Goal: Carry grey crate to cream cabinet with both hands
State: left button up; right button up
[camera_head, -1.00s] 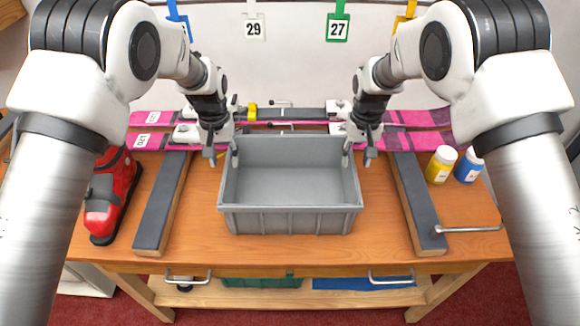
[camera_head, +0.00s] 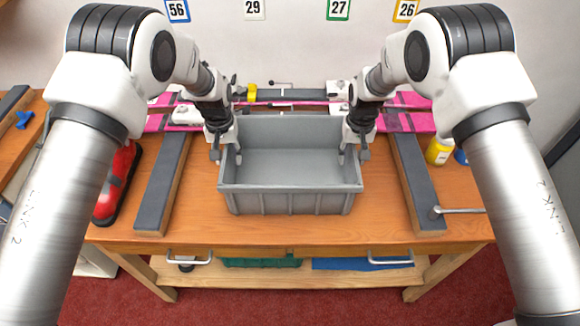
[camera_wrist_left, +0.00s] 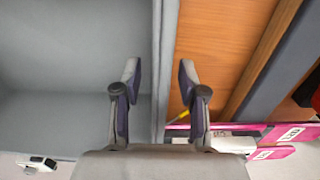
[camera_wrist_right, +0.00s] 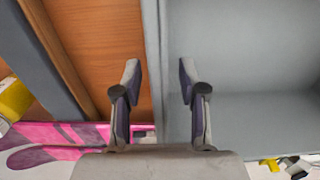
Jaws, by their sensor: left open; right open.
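The grey crate (camera_head: 290,200) sits upright and empty on the wooden bench, between two dark padded rails. My left gripper (camera_head: 228,156) is open at the crate's left wall. In the left wrist view its fingers (camera_wrist_left: 160,80) stand on either side of that wall (camera_wrist_left: 165,60). My right gripper (camera_head: 352,156) is open at the crate's right wall. In the right wrist view its fingers (camera_wrist_right: 160,80) straddle that wall (camera_wrist_right: 154,50). I cannot tell that either gripper touches the crate. I cannot make out a cream cabinet in these views.
The dark rails (camera_head: 163,185) and (camera_head: 416,185) flank the crate. Pink skis (camera_head: 410,122) lie behind it. A red boot (camera_head: 118,185) is at left, a yellow bottle (camera_head: 439,151) at right. A metal handle (camera_head: 460,210) juts out by the right rail. The bench front (camera_head: 290,232) is clear.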

aim_at(226, 147)
pick_arm(q)
jog(key=shift+w+f, duration=0.1)
jog(key=shift+f, duration=0.05)
pick_arm(e)
jog(key=shift+w+f, duration=0.1)
jog(key=shift+f, duration=0.05)
pick_arm(q)
grip_shut()
pick_arm(e)
grip_shut()
